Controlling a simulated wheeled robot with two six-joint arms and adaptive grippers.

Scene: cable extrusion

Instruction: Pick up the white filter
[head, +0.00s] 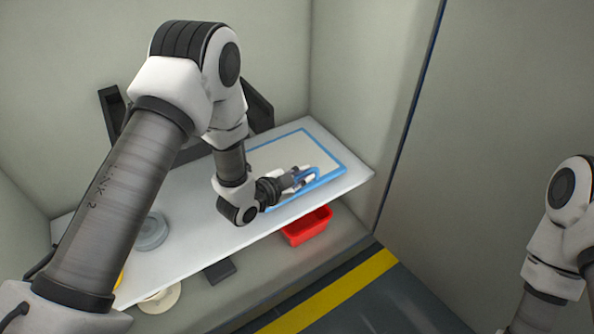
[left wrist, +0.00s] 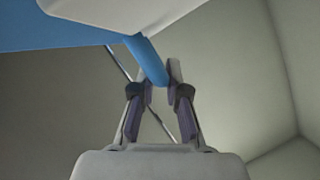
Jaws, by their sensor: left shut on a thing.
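A flat white panel with a blue border (head: 318,150), which I take for the white filter, is at the right end of the white table. A blue bar shows along its near edge. My left gripper (head: 299,179) is at that near edge. In the left wrist view, the fingers of my left gripper (left wrist: 158,84) are closed around the end of a blue bar (left wrist: 147,58). Whether the panel lies on the table or is slightly raised, I cannot tell. My right gripper is out of frame; only part of my right arm shows.
The white table (head: 190,262) stands against the wall. A grey round object (head: 151,232) sits on its left part. A red bin (head: 307,226) is below its front edge. A yellow floor stripe (head: 335,292) runs in front. Walls close in at back and right.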

